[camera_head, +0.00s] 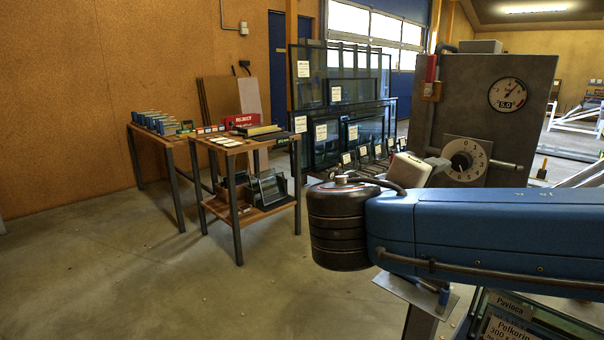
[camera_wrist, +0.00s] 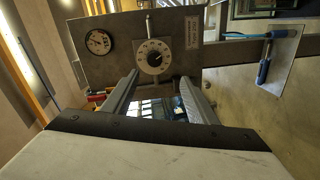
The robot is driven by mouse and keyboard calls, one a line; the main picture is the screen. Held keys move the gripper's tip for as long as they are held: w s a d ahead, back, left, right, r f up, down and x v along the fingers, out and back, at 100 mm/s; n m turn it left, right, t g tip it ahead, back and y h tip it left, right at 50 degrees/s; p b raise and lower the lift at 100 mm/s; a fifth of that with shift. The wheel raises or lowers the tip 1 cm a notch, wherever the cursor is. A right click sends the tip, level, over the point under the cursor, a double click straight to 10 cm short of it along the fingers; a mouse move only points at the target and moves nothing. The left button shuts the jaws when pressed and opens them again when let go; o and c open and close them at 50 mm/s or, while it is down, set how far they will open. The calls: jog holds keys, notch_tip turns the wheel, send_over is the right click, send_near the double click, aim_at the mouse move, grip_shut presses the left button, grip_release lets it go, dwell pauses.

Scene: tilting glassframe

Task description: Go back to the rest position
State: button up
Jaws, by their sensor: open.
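My gripper (camera_wrist: 160,78) is open in the wrist view, with its two grey fingers apart and nothing seen between them. They point at a grey control box (camera_wrist: 110,60) with a numbered dial (camera_wrist: 153,57) and a round gauge (camera_wrist: 98,41). The dial sits just past the fingertips; the fingers look clear of it, though the gap is hard to judge. In the head view my gripper (camera_head: 436,165) is partly hidden behind my blue arm, in front of the box (camera_head: 455,100). The dial (camera_head: 466,160) and gauge (camera_head: 507,95) also show there.
A pale plate (camera_head: 418,293) with a blue-handled tool (camera_head: 443,297) lies below my arm. Labelled glass panes (camera_head: 510,320) are at lower right. A wooden table (camera_head: 228,146) with a red REJECT sign (camera_head: 243,121) and a glass rack (camera_head: 340,90) stand behind. The left floor is clear.

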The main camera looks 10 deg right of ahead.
jog(key=s+d+f+g+y, duration=0.2)
jog(key=s+d+f+g, duration=0.1)
jog(key=f, duration=0.5)
jog(key=s+d+f+g+y, duration=0.2)
jog(key=d+f+y, duration=0.15)
jog(key=f, duration=0.45)
jog(key=s+a+f+m+y, duration=0.2)
jog(key=a+f+y, duration=0.1)
jog(key=f+y, duration=0.1)
jog(key=s+a+f+m+y, duration=0.2)
jog(key=s+a+f+y, duration=0.1)
jog(key=f, duration=0.4)
jog(key=shift+a+m+y, duration=0.2)
jog(key=shift+m+y, duration=0.1)
jog(key=shift+y, duration=0.15)
jog(key=shift+f, duration=0.1)
